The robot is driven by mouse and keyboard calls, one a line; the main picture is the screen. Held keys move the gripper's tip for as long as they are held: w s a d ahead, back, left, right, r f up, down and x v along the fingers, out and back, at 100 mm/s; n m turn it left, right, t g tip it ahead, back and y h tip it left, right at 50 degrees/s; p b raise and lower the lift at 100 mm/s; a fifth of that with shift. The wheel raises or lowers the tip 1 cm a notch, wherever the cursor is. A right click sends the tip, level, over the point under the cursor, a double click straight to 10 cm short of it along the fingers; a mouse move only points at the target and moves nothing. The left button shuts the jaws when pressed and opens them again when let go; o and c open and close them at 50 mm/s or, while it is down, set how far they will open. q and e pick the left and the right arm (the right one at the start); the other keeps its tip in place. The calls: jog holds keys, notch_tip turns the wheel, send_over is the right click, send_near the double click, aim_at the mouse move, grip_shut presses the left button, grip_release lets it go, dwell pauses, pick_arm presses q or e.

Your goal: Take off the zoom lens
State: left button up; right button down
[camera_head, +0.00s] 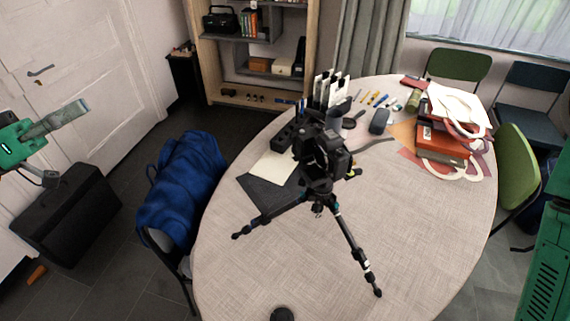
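A black camera (322,152) sits on top of a black tripod (318,187), whose legs are spread on the round table (420,245). The zoom lens cannot be clearly told apart from the dark camera body at this size. My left gripper (66,145), green with grey fingers, is at the left edge, far from the camera and off the table. Its two fingers look spread apart with nothing between them.
A dark round object (282,314) is at the table's near edge. Behind the camera are upright white-and-black items (328,90), pens and a dark mouse-like object (379,121). Books (440,140) lie at the right. A blue cloth (185,180) covers a chair. The table's front right is clear.

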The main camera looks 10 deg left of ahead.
pick_arm(q)
jog(key=shift+s+a+r, duration=0.25)
jog(key=shift+s+r, duration=0.15)
jog(key=shift+s, duration=0.2)
jog(key=shift+s+a+r, duration=0.2)
jog(key=shift+s+r, duration=0.2)
jog(key=shift+s, duration=0.15)
jog(key=shift+s+a+r, duration=0.25)
jog(key=shift+s+r, duration=0.15)
jog(key=shift+s, duration=0.2)
grip_shut()
jog(key=w+d+f+b, duration=0.3)
jog(key=w+f, duration=0.3)
jog(key=w, duration=0.3)
jog(key=w+d+f+g+y+b, duration=0.1)
jog(key=w+d+f+b, duration=0.2)
jog(key=w+d+f, duration=0.2)
jog(key=w+d+f+n+b, duration=0.1)
jog(key=w+d+f+b, duration=0.2)
jog(key=w+f, duration=0.5)
jog(key=shift+w+d+f+g+y+b, duration=0.2)
jog(key=shift+w+d+g+y+b, duration=0.25)
jog(key=shift+w, duration=2.65)
jog(key=shift+f, duration=0.1)
dwell(0.5)
